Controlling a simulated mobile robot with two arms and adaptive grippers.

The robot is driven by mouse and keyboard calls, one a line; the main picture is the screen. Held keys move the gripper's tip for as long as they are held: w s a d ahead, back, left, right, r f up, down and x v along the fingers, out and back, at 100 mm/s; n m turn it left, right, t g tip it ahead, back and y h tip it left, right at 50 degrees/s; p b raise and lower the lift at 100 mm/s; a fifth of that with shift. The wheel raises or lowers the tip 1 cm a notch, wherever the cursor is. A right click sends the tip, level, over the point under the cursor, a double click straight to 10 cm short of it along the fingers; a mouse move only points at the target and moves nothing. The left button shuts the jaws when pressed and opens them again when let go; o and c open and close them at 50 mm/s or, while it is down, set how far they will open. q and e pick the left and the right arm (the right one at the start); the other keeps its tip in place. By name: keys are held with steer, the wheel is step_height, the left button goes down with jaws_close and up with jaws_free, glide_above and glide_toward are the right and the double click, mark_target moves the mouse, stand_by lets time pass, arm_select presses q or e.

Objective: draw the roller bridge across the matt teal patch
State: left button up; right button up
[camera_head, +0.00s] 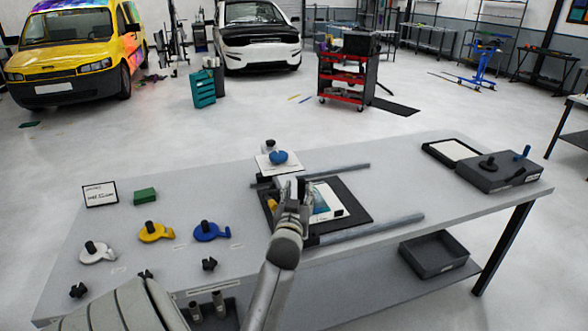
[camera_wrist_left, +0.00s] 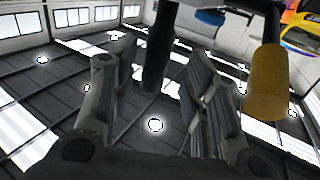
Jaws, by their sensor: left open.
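A panel with a teal patch (camera_head: 320,201) and white areas lies on a black mat (camera_head: 352,209) between two grey rails, the rear one (camera_head: 335,172) and the front one (camera_head: 385,226). My left gripper (camera_head: 291,188) is over the left part of the panel, its arm coming up from below. It hides most of what is there, so I cannot make out the roller bridge clearly. In the left wrist view the left gripper (camera_wrist_left: 155,105) is open, with a dark upright post (camera_wrist_left: 158,50) between its fingers, apparently not clamped. A yellow-brown cylinder (camera_wrist_left: 267,85) stands right of it. My right gripper is not in view.
Behind the mat is a blue knob (camera_head: 278,157) on a white plate. White, yellow (camera_head: 155,233) and blue (camera_head: 210,232) knobbed tools, and a green block (camera_head: 145,195), lie left. A dark box (camera_head: 498,172) and a framed tray (camera_head: 452,151) stand at the right end.

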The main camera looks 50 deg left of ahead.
arm_select(q)
steer(key=v, duration=0.9)
steer(key=shift+s, duration=0.15)
